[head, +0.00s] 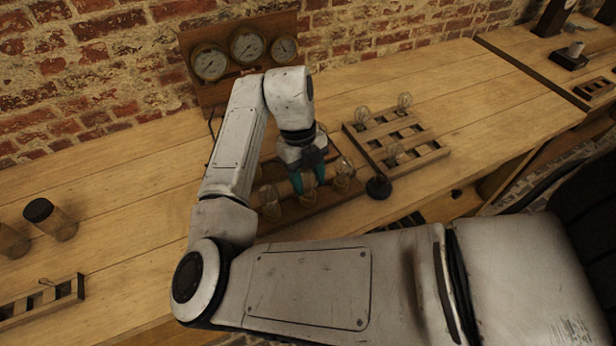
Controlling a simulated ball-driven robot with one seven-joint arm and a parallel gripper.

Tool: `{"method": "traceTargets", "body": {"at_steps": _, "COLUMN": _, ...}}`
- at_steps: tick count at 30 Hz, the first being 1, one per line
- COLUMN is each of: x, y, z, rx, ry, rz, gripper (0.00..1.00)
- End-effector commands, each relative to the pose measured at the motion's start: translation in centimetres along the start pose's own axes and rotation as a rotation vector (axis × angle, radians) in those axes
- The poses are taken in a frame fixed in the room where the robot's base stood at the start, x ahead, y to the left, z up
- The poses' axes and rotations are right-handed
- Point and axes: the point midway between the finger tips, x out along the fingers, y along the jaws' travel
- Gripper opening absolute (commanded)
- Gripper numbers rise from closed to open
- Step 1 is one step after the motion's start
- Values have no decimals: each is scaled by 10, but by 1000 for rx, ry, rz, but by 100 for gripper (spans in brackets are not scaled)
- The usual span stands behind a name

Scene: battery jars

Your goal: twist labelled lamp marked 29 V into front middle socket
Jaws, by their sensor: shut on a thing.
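My gripper (307,184), with teal fingertips, points down over the brown wooden socket board (322,207) in the middle of the bench. It is shut on a lamp at the board's front row, between two other lamps. The fingers hide most of the held lamp, and I cannot read any voltage mark or tell how far it sits in the socket. One glass lamp (270,198) stands to the left of the gripper and another (343,174) to the right. The back of the board is partly hidden by my arm.
A slatted wooden rack (431,149) to the right holds glass lamps (404,103). A round black knob (378,187) stands close in front of it. A gauge panel (190,42) stands at the back. Dark-capped jars (62,225) are at left. Bare bench lies between jars and board.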

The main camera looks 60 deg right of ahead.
Motion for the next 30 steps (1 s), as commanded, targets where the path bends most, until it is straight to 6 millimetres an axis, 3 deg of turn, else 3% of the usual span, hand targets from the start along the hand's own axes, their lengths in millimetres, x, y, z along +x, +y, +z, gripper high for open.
{"method": "traceTargets", "body": {"at_steps": 21, "x": 2, "y": 0, "z": 1, "rx": 411, "ry": 2, "rz": 119, "gripper": 26}}
{"method": "traceTargets", "body": {"at_steps": 30, "x": 0, "y": 0, "z": 0, "rx": 463, "ry": 4, "rz": 132, "gripper": 26}}
